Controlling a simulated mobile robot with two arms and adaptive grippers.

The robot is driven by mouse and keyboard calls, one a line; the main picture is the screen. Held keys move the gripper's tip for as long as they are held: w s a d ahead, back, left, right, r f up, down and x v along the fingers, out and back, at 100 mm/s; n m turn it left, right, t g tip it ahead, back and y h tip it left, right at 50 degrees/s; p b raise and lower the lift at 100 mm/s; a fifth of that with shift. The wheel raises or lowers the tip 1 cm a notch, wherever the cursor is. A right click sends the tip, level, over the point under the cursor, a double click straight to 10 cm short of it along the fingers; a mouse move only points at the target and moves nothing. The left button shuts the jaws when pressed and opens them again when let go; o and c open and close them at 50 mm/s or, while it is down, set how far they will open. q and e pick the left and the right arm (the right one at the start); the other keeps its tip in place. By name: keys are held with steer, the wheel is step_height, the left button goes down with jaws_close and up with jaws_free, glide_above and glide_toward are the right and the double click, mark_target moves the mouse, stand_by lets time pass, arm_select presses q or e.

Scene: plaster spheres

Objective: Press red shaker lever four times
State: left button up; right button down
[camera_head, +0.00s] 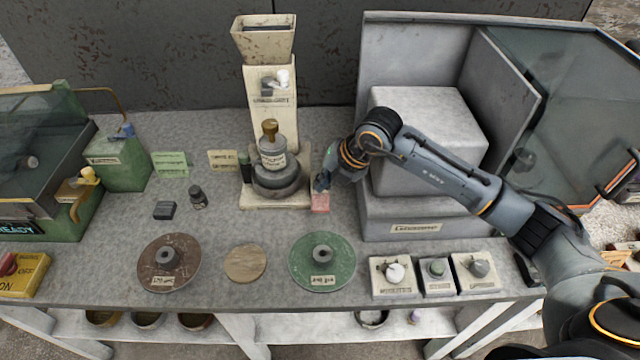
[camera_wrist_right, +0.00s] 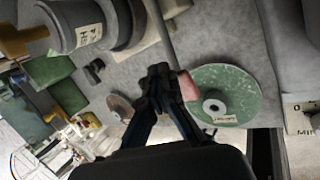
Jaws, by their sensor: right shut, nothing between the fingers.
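The shaker (camera_head: 274,178), a cream stand with a grey round base and a jar topped by a brass knob, stands at the middle back of the bench. A small pinkish-red lever piece (camera_head: 320,203) shows at its right side. My right gripper (camera_head: 321,183) is shut and empty, just above or against this red piece; touching cannot be told. In the wrist view, the shut fingertips (camera_wrist_right: 160,74) are beside the red piece (camera_wrist_right: 187,85), which they partly hide. The grey jar (camera_wrist_right: 78,25) shows at upper left there. My left gripper is not in view.
A green disc (camera_head: 322,262), a tan disc (camera_head: 245,263) and a brown disc (camera_head: 169,262) lie along the front. Small knob boxes (camera_head: 437,277) stand at front right. A grey cabinet (camera_head: 415,215) stands right, beneath my arm. A green machine (camera_head: 118,162) stands left.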

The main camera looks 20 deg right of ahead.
steer(key=shift+s+f+b, duration=0.3)
steer(key=shift+f+b, duration=0.05)
steer(key=shift+f, duration=0.35)
stand_by(0.6)
steer(key=shift+a+r, duration=0.1)
steer(key=shift+w+d+r+p, duration=0.1)
steer(key=shift+w+r+p, duration=0.25)
steer(key=shift+r, duration=0.35)
steer(key=shift+w+d+r+p, duration=0.1)
steer(key=shift+w+r+p, duration=0.2)
steer(key=shift+r, duration=0.4)
steer(key=shift+w+d+r+p, duration=0.1)
steer(key=shift+w+r+p, duration=0.25)
steer(key=shift+r, duration=0.35)
steer(key=r, duration=0.1)
steer(key=w+r+p, duration=0.1)
steer(key=r, duration=0.1)
steer(key=r+p, duration=0.1)
steer(key=shift+w+d+r, duration=0.25)
steer(key=shift+w+r, duration=0.05)
steer(key=shift+w, duration=0.1)
steer(key=shift+a, duration=0.1)
